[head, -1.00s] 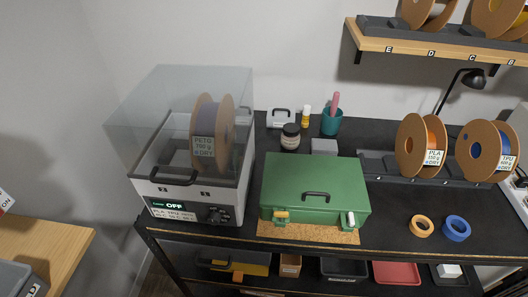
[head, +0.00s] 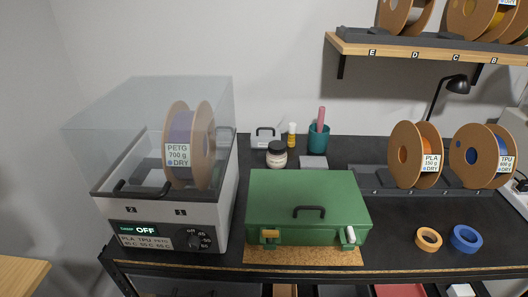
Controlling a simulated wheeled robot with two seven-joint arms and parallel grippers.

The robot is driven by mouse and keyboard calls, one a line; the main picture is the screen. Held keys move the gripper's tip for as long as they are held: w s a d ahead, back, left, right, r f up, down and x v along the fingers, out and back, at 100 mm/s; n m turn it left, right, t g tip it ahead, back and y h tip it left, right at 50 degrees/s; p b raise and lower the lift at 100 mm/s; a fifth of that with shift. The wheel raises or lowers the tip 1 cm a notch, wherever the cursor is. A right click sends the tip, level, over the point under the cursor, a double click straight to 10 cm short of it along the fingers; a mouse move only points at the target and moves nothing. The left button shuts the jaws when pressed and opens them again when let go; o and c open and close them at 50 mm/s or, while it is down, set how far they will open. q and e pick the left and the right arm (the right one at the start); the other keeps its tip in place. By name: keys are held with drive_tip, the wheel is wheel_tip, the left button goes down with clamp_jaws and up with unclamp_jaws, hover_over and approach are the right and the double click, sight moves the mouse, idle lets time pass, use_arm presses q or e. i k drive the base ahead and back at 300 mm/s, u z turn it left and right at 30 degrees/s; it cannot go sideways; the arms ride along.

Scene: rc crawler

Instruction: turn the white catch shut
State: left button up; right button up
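A green case (head: 308,207) with a black handle on its lid stands closed on a cork mat (head: 303,256) on the dark bench. The white catch (head: 350,235) is on the right of its front face and looks tilted. Whether either catch is fastened is too small to tell. Neither of my grippers is in the head view.
A dryer box (head: 165,200) with a clear lid and a PETG spool stands left of the case. Orange tape (head: 428,239) and blue tape (head: 466,238) lie to the right. Spools (head: 414,155) stand behind them. A shelf (head: 430,50) overhangs the back right.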

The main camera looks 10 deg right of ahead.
sight(351, 239)
drive_tip(key=u, duration=0.05)
drive_tip(key=k, duration=0.45)
drive_tip(key=z, duration=0.35)
drive_tip(key=i, duration=0.25)
drive_tip(key=z, duration=0.7)
